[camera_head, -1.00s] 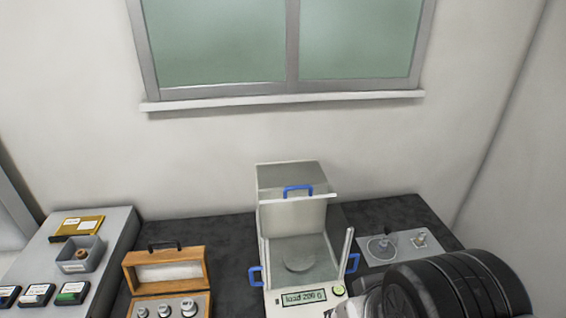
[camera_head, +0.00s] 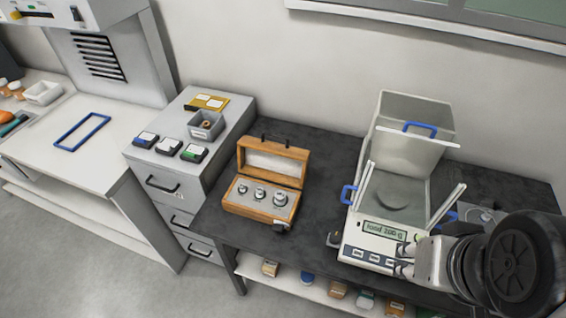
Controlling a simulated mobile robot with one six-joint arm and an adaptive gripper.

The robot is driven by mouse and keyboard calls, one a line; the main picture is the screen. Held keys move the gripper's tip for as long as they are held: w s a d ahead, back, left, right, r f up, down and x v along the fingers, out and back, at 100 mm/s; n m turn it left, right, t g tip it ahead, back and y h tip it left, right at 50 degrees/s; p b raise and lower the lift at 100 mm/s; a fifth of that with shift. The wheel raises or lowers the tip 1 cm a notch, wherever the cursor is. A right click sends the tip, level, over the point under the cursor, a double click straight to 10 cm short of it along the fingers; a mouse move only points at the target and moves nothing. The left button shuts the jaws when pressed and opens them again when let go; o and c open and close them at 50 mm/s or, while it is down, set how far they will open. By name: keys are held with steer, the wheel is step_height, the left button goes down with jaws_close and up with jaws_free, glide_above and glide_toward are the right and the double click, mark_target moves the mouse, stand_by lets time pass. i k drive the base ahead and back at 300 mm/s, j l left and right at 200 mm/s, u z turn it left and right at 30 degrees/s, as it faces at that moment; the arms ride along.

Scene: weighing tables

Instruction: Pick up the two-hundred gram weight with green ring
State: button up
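An open wooden case (camera_head: 232,207) on the dark table holds several silver weights in a grey insert: a small one (camera_head: 243,187), a middle one (camera_head: 260,193) and a larger one (camera_head: 279,199). No green ring can be made out on any of them at this size. My gripper (camera_head: 402,260) is at the lower right, in front of the balance, well to the right of the case. Its two fingertips stand apart with nothing seen between them. The balance (camera_head: 373,256) has its glass doors open, a bare round pan (camera_head: 392,199) and a display reading "load 200 g".
A grey drawer cabinet (camera_head: 225,150) left of the case carries a grey bin (camera_head: 206,125) and small labelled boxes (camera_head: 169,147). A small dark item (camera_head: 333,240) lies between case and balance. Boxes (camera_head: 338,289) sit on a low shelf. Table between case and balance is mostly clear.

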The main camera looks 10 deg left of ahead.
mark_target(260, 196)
steer(key=u, duration=1.15)
steer(key=i+j+z, duration=0.2)
steer(key=z, duration=0.2)
steer(key=i+j+z, duration=0.15)
steer(key=j+z, duration=0.7)
steer(key=i, duration=0.05)
